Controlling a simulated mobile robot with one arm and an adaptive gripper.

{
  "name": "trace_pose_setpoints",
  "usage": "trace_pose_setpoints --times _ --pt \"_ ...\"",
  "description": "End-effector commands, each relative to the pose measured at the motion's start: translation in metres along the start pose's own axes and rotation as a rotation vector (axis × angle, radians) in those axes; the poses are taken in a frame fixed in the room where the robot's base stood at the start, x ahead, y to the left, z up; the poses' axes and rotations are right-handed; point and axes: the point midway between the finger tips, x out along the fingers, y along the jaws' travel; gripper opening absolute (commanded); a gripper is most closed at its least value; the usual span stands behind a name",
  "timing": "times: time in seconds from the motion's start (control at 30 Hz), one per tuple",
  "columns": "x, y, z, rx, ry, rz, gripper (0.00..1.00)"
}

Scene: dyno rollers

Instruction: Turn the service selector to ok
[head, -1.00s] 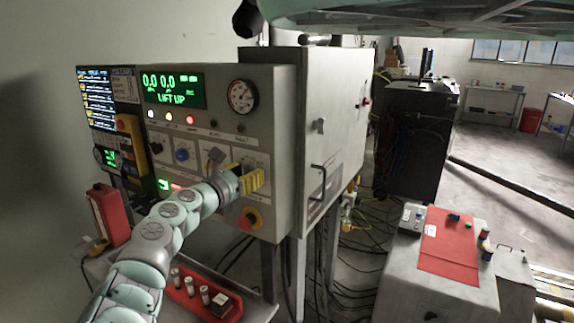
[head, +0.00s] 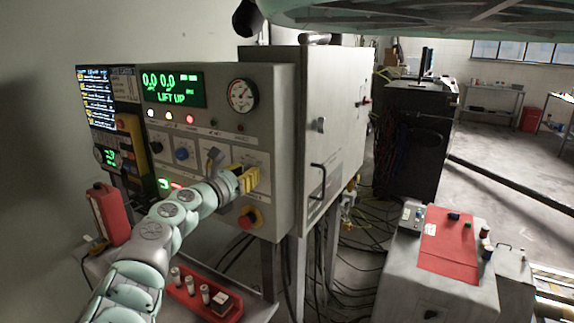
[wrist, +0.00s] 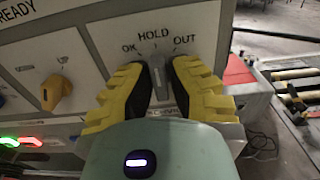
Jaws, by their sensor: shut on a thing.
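The service selector (wrist: 158,76) is a grey lever knob on a white plate, with OK at left, HOLD at top and OUT at right. In the wrist view it stands nearly upright, towards HOLD. My gripper (wrist: 160,92) has its two yellow ribbed fingers on either side of the knob and is shut on it. In the head view my gripper (head: 247,180) is at the lower right of the control panel (head: 275,150), and the selector is hidden behind the fingers.
A yellow-orange knob (wrist: 57,92) is left of the selector, under the word READY. A red emergency button (head: 247,219) sits just below my gripper. A red tray (head: 203,297) with small cylinders lies below my arm. A cabinet (head: 327,135) stands to the right.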

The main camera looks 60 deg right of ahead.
Motion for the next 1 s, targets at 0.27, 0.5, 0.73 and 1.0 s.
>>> trace_pose_setpoints --times 0.27,0.5,0.73,1.0 --pt "0.0005 -0.0003 0.0005 -0.034 0.000 0.000 0.00" --pt "0.0002 0.0008 0.0013 -0.167 0.001 0.001 0.00" --pt "0.0003 0.0011 0.0014 -0.355 0.001 0.002 0.00" --pt "0.0004 0.0011 0.0013 -0.551 0.000 0.001 0.00"
